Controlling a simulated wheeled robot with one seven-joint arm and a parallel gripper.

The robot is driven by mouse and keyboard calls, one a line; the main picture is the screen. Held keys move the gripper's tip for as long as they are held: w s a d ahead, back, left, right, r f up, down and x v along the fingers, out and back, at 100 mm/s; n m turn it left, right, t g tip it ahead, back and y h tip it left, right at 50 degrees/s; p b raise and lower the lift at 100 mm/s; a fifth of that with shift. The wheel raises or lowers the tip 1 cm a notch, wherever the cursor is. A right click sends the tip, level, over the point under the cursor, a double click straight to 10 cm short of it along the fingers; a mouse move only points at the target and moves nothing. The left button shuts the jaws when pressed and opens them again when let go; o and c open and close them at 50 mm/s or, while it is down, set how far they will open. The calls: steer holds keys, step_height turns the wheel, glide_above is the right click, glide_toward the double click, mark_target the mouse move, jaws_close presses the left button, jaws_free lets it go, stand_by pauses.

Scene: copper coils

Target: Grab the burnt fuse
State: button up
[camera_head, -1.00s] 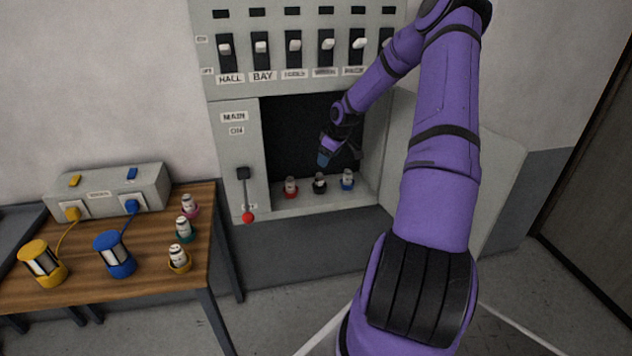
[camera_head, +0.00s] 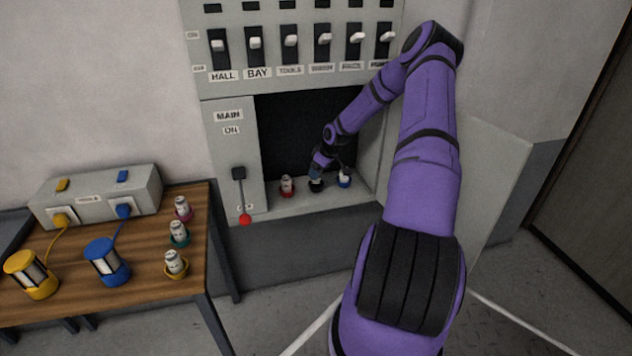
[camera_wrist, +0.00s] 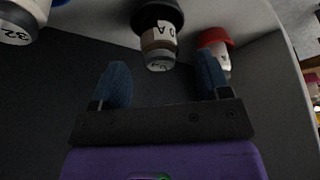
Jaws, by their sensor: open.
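Three fuses stand in a row in the cabinet's open compartment: one in a red base (camera_head: 287,186), one in a black base (camera_head: 316,187) and one in a blue base (camera_head: 344,180). My gripper (camera_wrist: 163,62) is open and points down over the middle fuse. In the wrist view, the black-based fuse (camera_wrist: 158,38) lies between and just beyond the blue fingertips, with a brownish band around its body. The red-based fuse (camera_wrist: 218,52) is close behind the right finger. The blue-based fuse (camera_wrist: 18,22) is at the upper left corner.
The compartment walls and an open door (camera_head: 490,190) enclose my gripper. A wooden table (camera_head: 140,275) carries several fuses in coloured bases, two lamps and a grey box (camera_head: 95,195).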

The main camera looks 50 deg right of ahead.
steer(key=x, duration=0.4)
steer(key=shift+f, duration=0.15)
steer(key=shift+s, duration=0.1)
steer(key=c, duration=1)
